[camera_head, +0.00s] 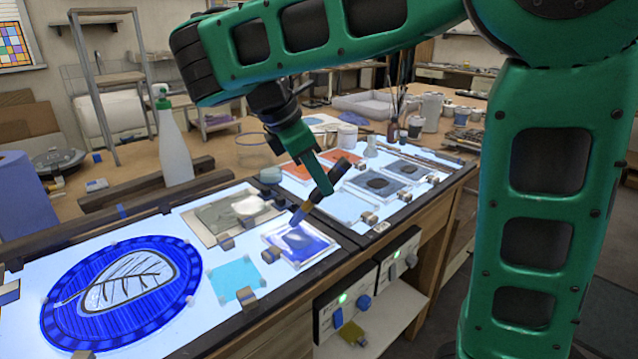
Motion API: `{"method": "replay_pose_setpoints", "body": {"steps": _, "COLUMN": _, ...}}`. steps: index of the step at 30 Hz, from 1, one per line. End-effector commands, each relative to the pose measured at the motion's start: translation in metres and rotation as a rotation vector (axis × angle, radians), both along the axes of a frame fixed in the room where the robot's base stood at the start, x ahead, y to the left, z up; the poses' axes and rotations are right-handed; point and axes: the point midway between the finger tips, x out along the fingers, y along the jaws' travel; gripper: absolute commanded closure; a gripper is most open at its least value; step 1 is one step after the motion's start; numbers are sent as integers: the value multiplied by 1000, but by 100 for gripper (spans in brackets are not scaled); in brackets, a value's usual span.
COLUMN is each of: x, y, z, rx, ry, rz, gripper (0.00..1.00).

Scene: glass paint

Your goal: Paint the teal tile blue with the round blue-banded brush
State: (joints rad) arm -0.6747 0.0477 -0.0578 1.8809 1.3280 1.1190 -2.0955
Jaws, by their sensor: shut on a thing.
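The teal tile (236,276) lies flat on the lit table, with small blocks at its edges. Its visible surface is plain light teal. My gripper (322,188) is shut on a brush (309,207) with a dark handle and a blue part near its lower end. The brush is tilted, its tip pointing down and left. The tip is over or at a blue square slab (308,252) with a darker patch, right of the teal tile. I cannot tell whether the tip touches it.
A large round blue glass piece with a leaf design (122,290) lies at left. A grey-green slab (222,220) lies behind the teal tile. A white spray bottle (172,140) and a clear glass bowl (255,150) stand behind. More coloured slabs lie on the right panel.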

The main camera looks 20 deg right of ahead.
Motion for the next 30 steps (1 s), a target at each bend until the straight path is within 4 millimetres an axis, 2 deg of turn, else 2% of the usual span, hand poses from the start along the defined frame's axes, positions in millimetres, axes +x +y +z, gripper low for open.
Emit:
{"method": "replay_pose_setpoints", "body": {"steps": 10, "x": 0, "y": 0, "z": 1, "rx": 0, "ry": 0, "rz": -1, "gripper": 100}}
{"method": "replay_pose_setpoints", "body": {"steps": 20, "x": 0, "y": 0, "z": 21, "rx": 1, "ry": -1, "rz": 0, "gripper": 100}}
{"method": "replay_pose_setpoints", "body": {"steps": 30, "x": 0, "y": 1, "z": 32, "rx": 0, "ry": 2, "rz": 1, "gripper": 100}}
